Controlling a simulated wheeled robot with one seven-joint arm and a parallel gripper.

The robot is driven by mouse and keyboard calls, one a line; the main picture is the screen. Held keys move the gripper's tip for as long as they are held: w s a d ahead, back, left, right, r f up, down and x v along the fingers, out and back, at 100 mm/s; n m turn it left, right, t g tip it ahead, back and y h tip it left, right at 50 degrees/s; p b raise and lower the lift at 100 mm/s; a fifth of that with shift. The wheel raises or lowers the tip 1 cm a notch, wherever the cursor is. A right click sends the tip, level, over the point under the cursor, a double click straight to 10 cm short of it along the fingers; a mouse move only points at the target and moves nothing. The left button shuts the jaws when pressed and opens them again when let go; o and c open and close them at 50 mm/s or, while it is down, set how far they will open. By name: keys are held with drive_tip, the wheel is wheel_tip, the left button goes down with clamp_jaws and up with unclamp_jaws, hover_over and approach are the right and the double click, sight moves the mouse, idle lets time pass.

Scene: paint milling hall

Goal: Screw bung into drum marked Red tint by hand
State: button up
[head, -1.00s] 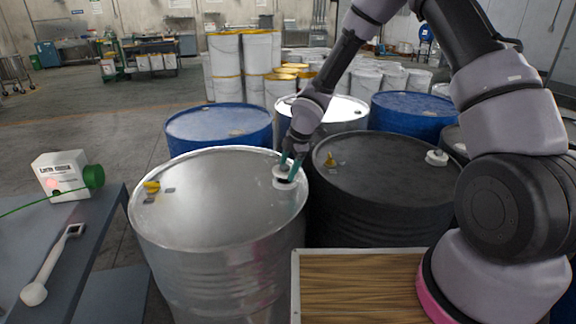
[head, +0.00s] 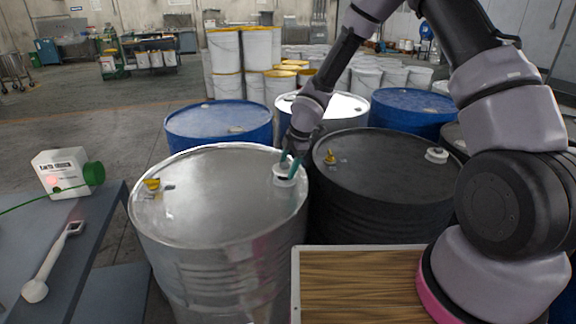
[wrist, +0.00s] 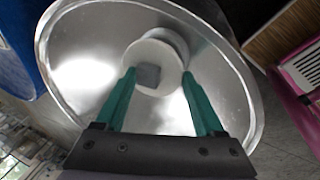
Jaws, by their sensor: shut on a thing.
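A white round bung (wrist: 153,58) with a grey square recess sits at the back right of a silver drum's lid (head: 215,185). In the head view, the bung (head: 284,182) is small and partly covered by my fingers. My gripper (wrist: 158,75) has green fingers, shut on opposite sides of the bung. In the head view, my gripper (head: 289,169) reaches down to the drum's rim area from behind. A white ring shows just behind the bung in the wrist view. I cannot tell how far the bung is seated. No "Red tint" marking is readable on the drum.
A dark drum (head: 375,165) with a white bung (head: 437,155) stands close on the right. Blue drums (head: 220,122) stand behind. A grey table (head: 85,235) at left carries a white box (head: 60,172) and a white-ended tool (head: 50,265). A wooden-topped surface (head: 355,285) is in front.

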drive_tip(key=shift+f, duration=0.95)
drive_tip(key=o, duration=1.4)
drive_tip(key=shift+c, duration=0.2)
drive_tip(key=v, duration=1)
drive_tip(key=shift+d+r, duration=0.15)
drive_tip(key=shift+r, duration=0.25)
